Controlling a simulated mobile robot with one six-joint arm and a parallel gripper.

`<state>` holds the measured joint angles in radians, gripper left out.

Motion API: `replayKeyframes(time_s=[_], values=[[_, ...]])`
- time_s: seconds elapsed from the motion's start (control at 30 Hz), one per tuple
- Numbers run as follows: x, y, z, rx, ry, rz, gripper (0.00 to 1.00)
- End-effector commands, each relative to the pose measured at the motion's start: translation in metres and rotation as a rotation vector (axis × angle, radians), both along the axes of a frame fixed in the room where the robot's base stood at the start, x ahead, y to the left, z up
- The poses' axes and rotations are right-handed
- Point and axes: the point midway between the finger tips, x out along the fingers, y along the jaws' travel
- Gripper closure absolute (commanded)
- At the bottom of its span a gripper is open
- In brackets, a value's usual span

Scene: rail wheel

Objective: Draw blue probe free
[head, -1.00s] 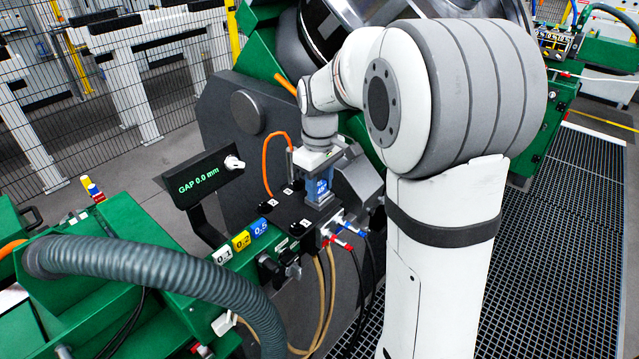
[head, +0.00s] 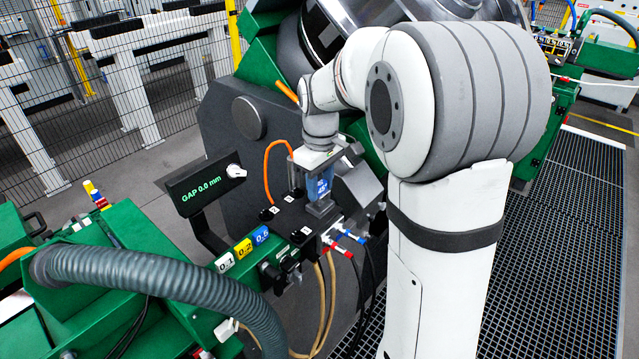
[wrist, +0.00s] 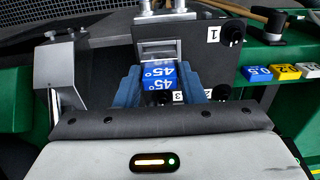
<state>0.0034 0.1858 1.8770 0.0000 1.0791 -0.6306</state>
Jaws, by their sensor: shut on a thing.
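The blue probe (head: 321,187), marked 45°, stands upright above the black fixture block (head: 290,217) in the head view. It also shows in the wrist view (wrist: 161,76), between the blue-grey fingers. My gripper (head: 319,180) points down and is shut on the probe; the gripper shows in the wrist view too (wrist: 160,95). A grey seat (head: 321,208) shows just below the probe. I cannot tell whether the probe's lower end is still inside it.
A display (head: 205,180) reading GAP 0.0 mm stands to the left. White, yellow and blue numbered blocks (head: 242,246) line the green edge. Red and blue hose fittings (head: 345,240) sit in front. An orange cable (head: 267,160) loops behind, and a thick grey hose (head: 150,275) crosses the foreground.

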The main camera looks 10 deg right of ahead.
Motion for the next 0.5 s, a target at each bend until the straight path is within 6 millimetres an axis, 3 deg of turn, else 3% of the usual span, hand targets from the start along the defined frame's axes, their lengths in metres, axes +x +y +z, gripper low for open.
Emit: replayKeyframes(time_s=[0.5], values=[[0.000,0.000,0.037,0.000,-0.002,0.000,0.91]])
